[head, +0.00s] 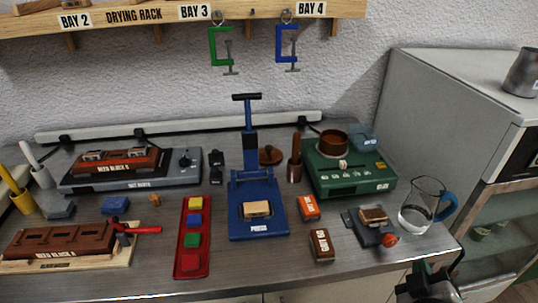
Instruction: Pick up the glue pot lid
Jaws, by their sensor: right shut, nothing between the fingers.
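A brown round lid with a small knob (270,156), which looks like the glue pot lid, lies on the bench behind the blue press. A brown pot (333,143) sits on the green heater (350,175) to its right. My right gripper (424,272) is at the bottom right, by the bench's front edge. It is shut and empty, far from the lid. My left gripper is not in view.
The blue press (258,222) stands in front of the lid, and a brush in a holder (294,165) stands just right of it. A glass jug (424,205) is near my right gripper. A red tray (191,260) holds coloured blocks. Some bench front is clear.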

